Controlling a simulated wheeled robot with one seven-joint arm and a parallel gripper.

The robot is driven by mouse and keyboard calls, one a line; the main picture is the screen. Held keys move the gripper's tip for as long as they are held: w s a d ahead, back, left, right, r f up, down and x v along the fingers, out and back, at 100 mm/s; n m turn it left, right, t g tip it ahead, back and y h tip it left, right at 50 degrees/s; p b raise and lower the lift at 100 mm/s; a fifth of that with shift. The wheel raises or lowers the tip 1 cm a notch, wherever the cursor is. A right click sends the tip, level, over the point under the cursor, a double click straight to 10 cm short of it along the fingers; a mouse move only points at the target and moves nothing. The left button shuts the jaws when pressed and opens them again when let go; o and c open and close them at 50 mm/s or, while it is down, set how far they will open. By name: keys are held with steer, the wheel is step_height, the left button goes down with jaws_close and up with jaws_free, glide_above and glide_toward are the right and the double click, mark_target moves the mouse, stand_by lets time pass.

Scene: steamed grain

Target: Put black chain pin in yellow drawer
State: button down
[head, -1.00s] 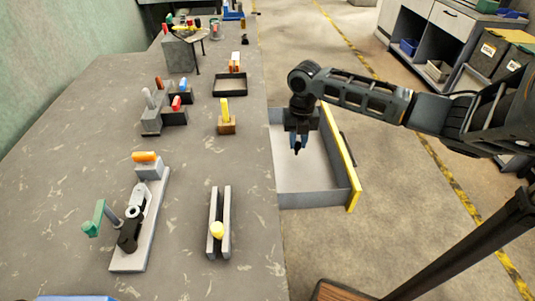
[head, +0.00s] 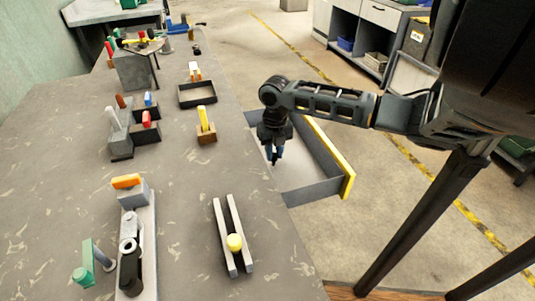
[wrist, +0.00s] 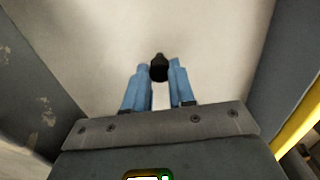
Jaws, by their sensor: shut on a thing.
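My gripper (head: 274,158) is over the left part of the open yellow-fronted drawer (head: 322,190), close to the workbench edge. In the wrist view my gripper's blue fingers (wrist: 160,76) are shut on a small black piece, the black chain pin (wrist: 159,66). The pin shows at the fingertips, above the pale drawer floor (wrist: 200,25). The drawer looks empty where its floor shows. Its yellow front edge (wrist: 300,122) is at the right in the wrist view. How high the pin is above the floor is hard to tell.
A cabinet (head: 370,40) stands at the back right. Floor right of the drawer is free.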

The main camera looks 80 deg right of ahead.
mark_target(274, 155)
steer(key=shift+f, duration=0.1)
steer(key=c, duration=0.9)
jaws_free()
steer(key=shift+c, duration=0.2)
step_height(274, 155, up, 12)
steer(key=shift+r, duration=0.2)
